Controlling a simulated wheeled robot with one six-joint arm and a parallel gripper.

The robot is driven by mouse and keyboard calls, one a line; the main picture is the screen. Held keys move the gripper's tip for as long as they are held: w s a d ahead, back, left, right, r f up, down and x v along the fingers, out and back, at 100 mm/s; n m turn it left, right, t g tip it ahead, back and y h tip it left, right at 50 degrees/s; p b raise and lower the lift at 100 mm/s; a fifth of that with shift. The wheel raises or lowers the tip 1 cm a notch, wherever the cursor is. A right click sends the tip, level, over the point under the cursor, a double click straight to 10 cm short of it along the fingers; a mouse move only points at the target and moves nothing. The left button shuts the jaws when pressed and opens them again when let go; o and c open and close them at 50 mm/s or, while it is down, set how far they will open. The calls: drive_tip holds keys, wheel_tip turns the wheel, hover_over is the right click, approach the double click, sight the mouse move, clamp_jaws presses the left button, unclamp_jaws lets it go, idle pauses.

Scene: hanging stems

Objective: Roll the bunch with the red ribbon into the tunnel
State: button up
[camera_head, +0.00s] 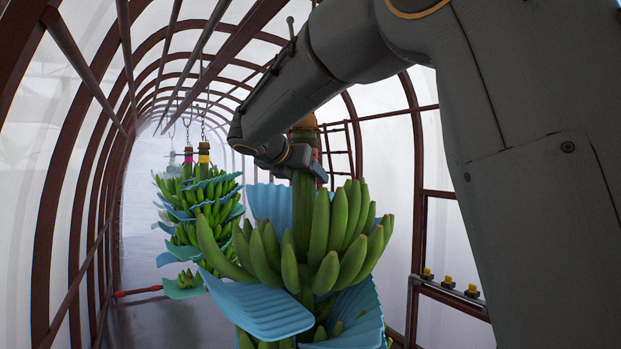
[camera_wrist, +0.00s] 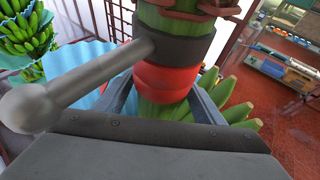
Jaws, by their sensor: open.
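A large green banana bunch (camera_head: 335,230) hangs in front in the head view, with blue corrugated sheets between its hands of fruit. Its thick stem shows in the wrist view with a red ribbon (camera_wrist: 166,80) around it, below a dark band. My gripper (camera_wrist: 165,103) is open, with one finger on each side of the stem at the ribbon's lower edge. I cannot tell whether the fingers touch the stem. In the head view my gripper (camera_head: 298,158) is at the stem's upper part, partly hidden by my arm. The tunnel (camera_head: 160,85) of brown arches and white sheeting stretches away behind.
Other bunches (camera_head: 205,205) hang farther back at left, one with a yellow ribbon (camera_head: 203,159) and one with a pink ribbon (camera_head: 188,159). A red-handled bar (camera_head: 138,291) is at lower left. A shelf (camera_wrist: 285,70) with boxes stands right in the wrist view.

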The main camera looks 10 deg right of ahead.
drive_tip(key=shift+p+x, duration=0.35)
drive_tip(key=shift+x, duration=1.1)
drive_tip(key=shift+c, duration=0.4)
drive_tip(key=c, duration=1.4)
drive_tip(key=shift+a, duration=0.1)
